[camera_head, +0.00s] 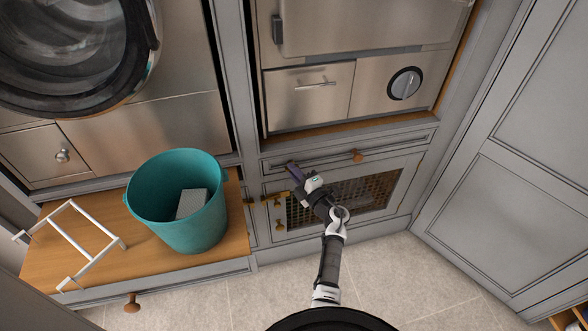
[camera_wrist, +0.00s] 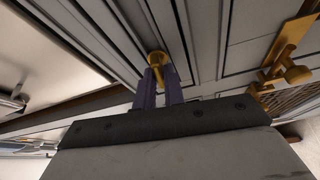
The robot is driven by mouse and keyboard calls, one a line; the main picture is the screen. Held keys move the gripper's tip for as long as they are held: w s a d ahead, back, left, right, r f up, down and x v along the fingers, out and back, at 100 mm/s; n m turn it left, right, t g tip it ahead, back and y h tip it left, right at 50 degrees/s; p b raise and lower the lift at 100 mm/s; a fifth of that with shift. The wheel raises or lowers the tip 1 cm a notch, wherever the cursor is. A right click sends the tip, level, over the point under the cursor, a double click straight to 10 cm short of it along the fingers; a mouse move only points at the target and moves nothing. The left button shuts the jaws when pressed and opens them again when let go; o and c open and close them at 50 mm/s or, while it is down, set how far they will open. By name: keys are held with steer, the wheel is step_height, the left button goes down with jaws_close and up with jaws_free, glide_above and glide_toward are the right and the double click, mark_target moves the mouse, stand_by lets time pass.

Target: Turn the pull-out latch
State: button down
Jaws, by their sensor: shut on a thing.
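My gripper (camera_head: 291,166) has dark purple fingers and reaches the grey cabinet front just above the grille door. In the wrist view, my gripper (camera_wrist: 158,82) is shut on a small round brass knob (camera_wrist: 157,59), which stands between the fingertips. This knob looks like the handle of the pull-out latch; the head view does not show it clearly behind the fingers. Another brass latch (camera_wrist: 288,70) with a knob shows to the right in the wrist view. In the head view, brass fittings (camera_head: 271,198) sit left of and below my gripper.
A grille door (camera_head: 355,200) lies behind and below my arm. A drawer with a wooden knob (camera_head: 357,155) is above it. At left, a teal bucket (camera_head: 170,215) and a white rack (camera_head: 85,245) stand on a wooden bench top (camera_head: 225,240). The tiled floor in front is clear.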

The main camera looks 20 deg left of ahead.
steer(key=shift+n+g+p, duration=0.3)
steer(key=shift+n+p, duration=0.1)
steer(key=shift+n, duration=0.4)
steer(key=c, duration=1.5)
jaws_free()
steer(key=b+v, duration=0.2)
steer(key=v, duration=1.1)
steer(key=shift+s+d+r, duration=0.2)
steer(key=shift+s+d, duration=0.05)
steer(key=shift+s, duration=0.1)
